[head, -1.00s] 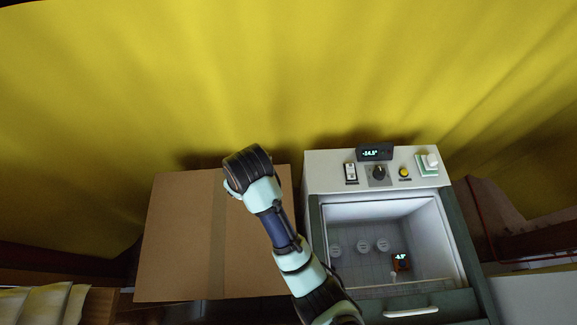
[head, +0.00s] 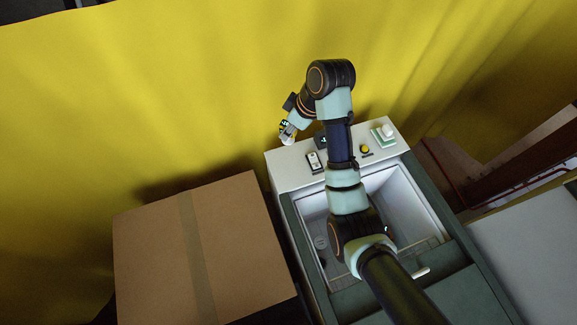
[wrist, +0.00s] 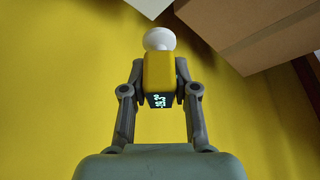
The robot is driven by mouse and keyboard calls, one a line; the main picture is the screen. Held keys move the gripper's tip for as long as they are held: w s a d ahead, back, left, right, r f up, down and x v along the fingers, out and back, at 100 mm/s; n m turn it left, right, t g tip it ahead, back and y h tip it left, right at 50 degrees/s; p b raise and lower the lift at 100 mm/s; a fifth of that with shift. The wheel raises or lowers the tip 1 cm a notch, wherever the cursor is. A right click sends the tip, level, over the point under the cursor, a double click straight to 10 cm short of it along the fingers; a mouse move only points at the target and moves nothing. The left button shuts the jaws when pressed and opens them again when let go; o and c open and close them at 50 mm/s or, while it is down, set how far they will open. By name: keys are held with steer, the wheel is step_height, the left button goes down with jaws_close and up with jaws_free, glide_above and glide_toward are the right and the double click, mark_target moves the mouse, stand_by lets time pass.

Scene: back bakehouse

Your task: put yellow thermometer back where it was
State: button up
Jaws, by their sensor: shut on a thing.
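My gripper (wrist: 161,88) is shut on the yellow thermometer (wrist: 159,68), one finger on each side of its body. The thermometer has a small dark display facing the wrist camera and a white round end pointing away. In the head view my gripper (head: 287,130) is at the back left corner of the freezer's white control panel (head: 285,165), in front of the yellow curtain. The thermometer shows there only as a small patch, and I cannot tell whether it touches the panel. My arm covers much of the open freezer compartment (head: 402,190).
A large cardboard box (head: 155,240) stands left of the freezer. The panel carries a white switch (head: 315,161), a yellow button (head: 365,149), a dark display (head: 321,141) and a white knob on a green plate (head: 383,134). The yellow curtain (head: 150,110) hangs close behind.

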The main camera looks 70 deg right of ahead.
step_height(320, 180, down, 17)
steer(key=shift+r, duration=0.1)
stand_by(0.3)
steer(key=o, duration=1)
steer(key=v, duration=1.2)
steer(key=shift+p, duration=0.3)
